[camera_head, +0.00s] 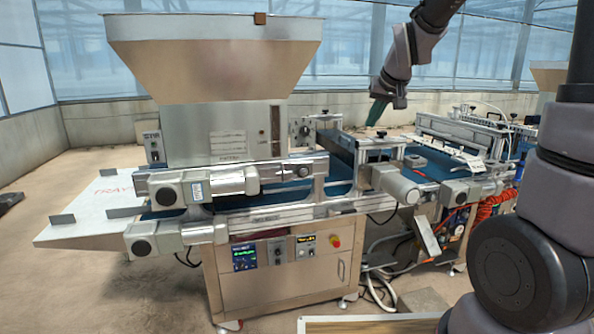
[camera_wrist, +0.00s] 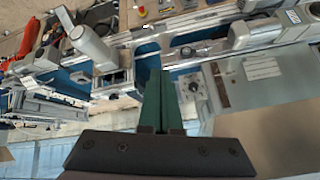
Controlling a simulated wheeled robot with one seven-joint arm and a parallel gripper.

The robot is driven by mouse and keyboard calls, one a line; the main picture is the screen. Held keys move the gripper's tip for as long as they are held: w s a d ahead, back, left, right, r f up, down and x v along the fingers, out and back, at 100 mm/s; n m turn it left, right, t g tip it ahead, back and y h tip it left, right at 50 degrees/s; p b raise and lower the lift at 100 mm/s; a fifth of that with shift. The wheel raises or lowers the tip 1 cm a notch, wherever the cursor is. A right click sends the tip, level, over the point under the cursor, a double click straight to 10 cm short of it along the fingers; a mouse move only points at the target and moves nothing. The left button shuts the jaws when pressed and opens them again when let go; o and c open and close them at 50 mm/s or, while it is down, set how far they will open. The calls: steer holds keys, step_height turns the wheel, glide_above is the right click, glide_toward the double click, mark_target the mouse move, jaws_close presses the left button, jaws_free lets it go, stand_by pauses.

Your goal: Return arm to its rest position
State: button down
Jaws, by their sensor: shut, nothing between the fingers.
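My gripper (camera_head: 376,113) hangs from my dark arm at the upper right of the head view, pointing down above the far side of the seeder's conveyor. In the wrist view my gripper (camera_wrist: 161,80) shows two green fingers side by side, shut, with nothing seen between them. The tray seeder (camera_head: 215,140) is a steel machine with a large hopper (camera_head: 215,60) on top. It fills the middle of the head view. The fingers appear apart from the machine in the head view.
The blue conveyor belt (camera_head: 430,165) runs right from the hopper under a metal bar unit (camera_head: 450,135). A white infeed table (camera_head: 95,205) juts out at left. A control panel (camera_head: 275,255) and red coiled hose (camera_head: 497,203) face the front. Bare floor lies at lower left.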

steer(key=s+d+r+m, duration=0.1)
steer(key=s+d+r, duration=0.1)
steer(key=s, duration=1)
steer(key=s+d+r+m, duration=0.2)
steer(key=s+r, duration=0.2)
steer(key=s, duration=0.8)
steer(key=shift+s+d, duration=0.25)
steer(key=shift+s, duration=0.05)
